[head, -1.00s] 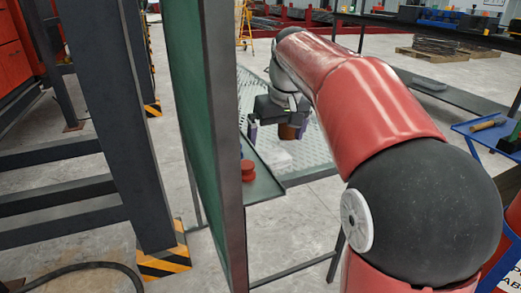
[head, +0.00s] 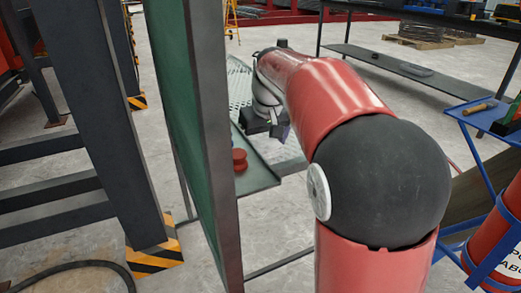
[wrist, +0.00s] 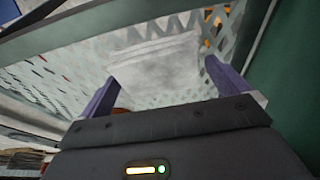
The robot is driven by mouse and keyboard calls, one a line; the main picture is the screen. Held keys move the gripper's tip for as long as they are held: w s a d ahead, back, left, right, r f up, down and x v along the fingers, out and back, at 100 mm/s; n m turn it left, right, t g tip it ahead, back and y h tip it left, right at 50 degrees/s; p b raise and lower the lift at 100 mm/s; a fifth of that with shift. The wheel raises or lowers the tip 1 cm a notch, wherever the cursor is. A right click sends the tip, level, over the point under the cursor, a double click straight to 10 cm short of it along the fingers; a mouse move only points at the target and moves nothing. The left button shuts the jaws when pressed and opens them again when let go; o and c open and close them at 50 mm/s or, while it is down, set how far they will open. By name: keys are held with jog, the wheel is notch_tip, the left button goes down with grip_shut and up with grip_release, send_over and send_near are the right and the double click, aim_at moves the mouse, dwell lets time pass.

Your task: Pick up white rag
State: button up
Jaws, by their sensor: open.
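The white rag (wrist: 160,68) lies folded and flat on the perforated metal table top (wrist: 60,75) in the wrist view. My gripper (wrist: 160,82) is open, with one purple finger on each side of the near part of the rag. The fingers look apart from it, but I cannot tell the height between them and the rag. In the head view my gripper (head: 278,132) shows only partly, over the table beside the green panel. My arm covers much of the table there, and I cannot make out the rag.
A red spool-like object (head: 239,160) stands on the table's grey edge strip (head: 262,179). A tall green panel (head: 168,100) with a dark frame stands close on the left. A blue cart (head: 480,112) is at the right. An orange-brown item shows partly behind the left finger.

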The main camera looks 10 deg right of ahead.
aim_at(261, 145)
jog(key=shift+c, duration=0.4)
jog(key=c, duration=0.7)
jog(key=shift+r, duration=0.1)
notch_tip(261, 145, up, 20)
jog(key=p, duration=0.5)
jog(key=shift+p, duration=0.35)
jog(key=o, duration=0.5)
jog(key=shift+c, duration=0.2)
jog(key=c, duration=0.4)
